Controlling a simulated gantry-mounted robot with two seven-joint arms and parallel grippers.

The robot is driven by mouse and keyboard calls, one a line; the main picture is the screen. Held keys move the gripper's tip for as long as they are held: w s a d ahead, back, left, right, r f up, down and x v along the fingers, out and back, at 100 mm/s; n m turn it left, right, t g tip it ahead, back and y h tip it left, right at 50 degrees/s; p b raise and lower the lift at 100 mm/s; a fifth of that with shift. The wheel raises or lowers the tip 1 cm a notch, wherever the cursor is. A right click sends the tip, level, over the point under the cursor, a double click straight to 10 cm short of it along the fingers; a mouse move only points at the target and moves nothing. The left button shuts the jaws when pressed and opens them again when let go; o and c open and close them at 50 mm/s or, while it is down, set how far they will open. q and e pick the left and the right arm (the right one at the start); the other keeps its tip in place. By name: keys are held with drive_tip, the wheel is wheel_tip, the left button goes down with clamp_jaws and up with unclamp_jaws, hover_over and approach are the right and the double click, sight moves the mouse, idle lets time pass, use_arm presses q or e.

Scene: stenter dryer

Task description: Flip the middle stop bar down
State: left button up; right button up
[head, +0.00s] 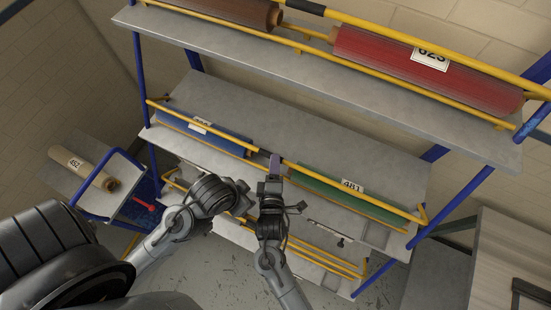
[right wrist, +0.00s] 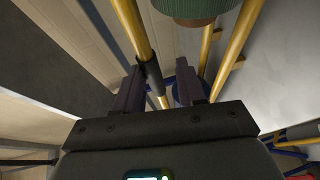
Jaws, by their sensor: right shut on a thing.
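The middle stop bar is a yellow bar (head: 353,193) running along the front of the middle shelf, in front of a blue roll and a green roll. My right gripper (head: 275,163) is at the bar's centre, between the two rolls. In the right wrist view its dark fingers (right wrist: 160,88) are shut around the bar's black sleeve (right wrist: 152,76). My left arm's wrist is just left of the right gripper in the head view; its fingers (head: 243,190) are small and partly hidden, so their opening is unclear.
The middle shelf (head: 300,130) holds the blue roll (head: 215,134) and the green roll (head: 330,183). The upper shelf (head: 250,45) holds a brown roll (head: 235,12) and a red roll (head: 430,72) behind another yellow bar. A cart with a tan roll (head: 85,168) stands at left.

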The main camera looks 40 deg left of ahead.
drive_tip(key=o, duration=0.3)
drive_tip(key=shift+s+f, duration=0.1)
drive_tip(key=shift+f, duration=0.45)
drive_tip(key=shift+r, duration=0.3)
drive_tip(key=v, duration=1)
drive_tip(key=shift+s+d+r, duration=0.2)
drive_tip(key=shift+s+r, duration=0.05)
